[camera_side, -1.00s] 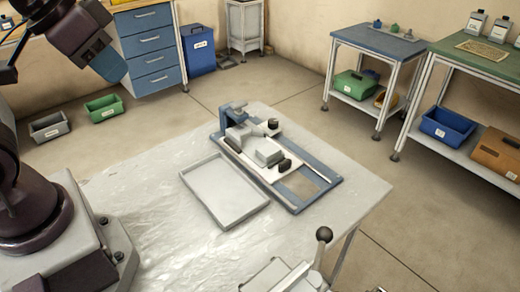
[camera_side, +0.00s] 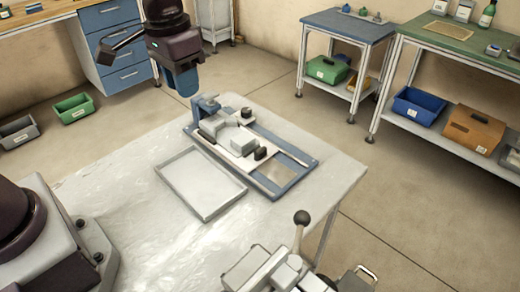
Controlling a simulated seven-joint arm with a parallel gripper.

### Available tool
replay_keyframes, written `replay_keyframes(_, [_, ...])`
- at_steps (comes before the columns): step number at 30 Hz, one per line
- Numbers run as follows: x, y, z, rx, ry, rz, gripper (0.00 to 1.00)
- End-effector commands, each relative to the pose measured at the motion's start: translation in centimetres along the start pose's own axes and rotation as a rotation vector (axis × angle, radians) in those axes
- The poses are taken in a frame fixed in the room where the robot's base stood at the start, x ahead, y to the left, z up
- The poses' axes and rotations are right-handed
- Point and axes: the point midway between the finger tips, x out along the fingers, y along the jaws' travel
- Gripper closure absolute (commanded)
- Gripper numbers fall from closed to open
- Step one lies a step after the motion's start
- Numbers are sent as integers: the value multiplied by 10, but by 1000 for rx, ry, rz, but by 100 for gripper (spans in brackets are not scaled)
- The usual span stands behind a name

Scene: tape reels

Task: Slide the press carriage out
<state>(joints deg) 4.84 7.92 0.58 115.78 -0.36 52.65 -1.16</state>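A blue-based fixture (camera_side: 306,160) lies on the table, with a white plate (camera_side: 217,147), a grey block (camera_side: 243,143), black knobs and a blue upright at its far left end. A lever device (camera_side: 243,268) with a black ball on its lever (camera_side: 301,217) is cut off by the bottom edge. A metal loop handle (camera_side: 366,272) shows to its right. I cannot tell for sure which part is the press carriage.
A shallow grey tray (camera_side: 206,214) lies in front of the fixture on the pale table (camera_side: 115,210). Green (camera_side: 74,107) and grey (camera_side: 19,131) bins stand on the floor. A blue-topped bench (camera_side: 350,25) and a green-topped bench (camera_side: 450,37) stand at the right, off the table.

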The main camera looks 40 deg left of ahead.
Motion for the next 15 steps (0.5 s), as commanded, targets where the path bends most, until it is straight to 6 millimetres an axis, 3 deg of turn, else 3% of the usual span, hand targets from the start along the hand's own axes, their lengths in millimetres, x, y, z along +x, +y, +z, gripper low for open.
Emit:
replay_keyframes(3, [38,7,-37,2,-64,-2,72])
replay_keyframes(9, [104,17,-89,-3,-127,-9,72])
replay_keyframes(12, [130,22,-111,-10,-135,-12,72])
replay_keyframes(15, [140,24,-132,-21,-114,-12,72])
